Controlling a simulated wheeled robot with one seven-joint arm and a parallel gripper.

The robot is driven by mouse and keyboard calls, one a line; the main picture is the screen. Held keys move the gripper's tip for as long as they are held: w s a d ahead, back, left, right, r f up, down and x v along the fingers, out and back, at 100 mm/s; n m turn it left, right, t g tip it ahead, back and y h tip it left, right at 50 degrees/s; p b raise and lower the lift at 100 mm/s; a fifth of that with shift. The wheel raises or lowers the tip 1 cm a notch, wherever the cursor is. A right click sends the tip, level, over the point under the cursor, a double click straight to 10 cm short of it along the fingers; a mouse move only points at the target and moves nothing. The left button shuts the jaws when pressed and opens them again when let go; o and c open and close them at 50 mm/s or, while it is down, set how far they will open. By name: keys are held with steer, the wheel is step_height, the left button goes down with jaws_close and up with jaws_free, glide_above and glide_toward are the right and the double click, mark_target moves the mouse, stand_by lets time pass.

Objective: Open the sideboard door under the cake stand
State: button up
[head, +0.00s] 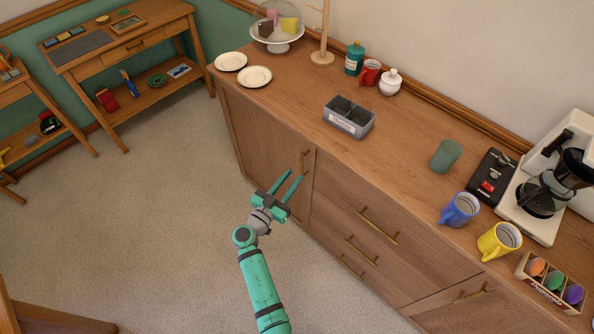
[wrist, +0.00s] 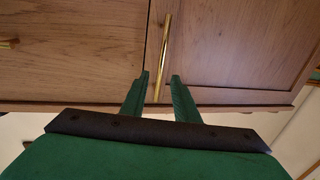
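The glass-domed cake stand (head: 277,35) stands at the far left end of the wooden sideboard. Under that end is a closed panelled door (head: 262,130), also in the wrist view (wrist: 240,45). Its upright brass handle (head: 303,162) is near the door's right edge, beside the drawers. My gripper (head: 290,180) is open in front of the door, close to the handle. In the wrist view its two green fingers (wrist: 161,78) appear on either side of one end of the handle (wrist: 164,50). I cannot tell whether they reach around it. Nothing is held.
Drawers with brass handles (head: 377,227) are right of the door. The top carries two plates (head: 255,77), a grey divided box (head: 349,117), mugs (head: 460,209) and a coffee maker (head: 545,185). The carpet (head: 150,200) left of the sideboard is clear.

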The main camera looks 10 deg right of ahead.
steer(key=x, duration=0.4)
steer(key=shift+w, duration=0.25)
jaws_close()
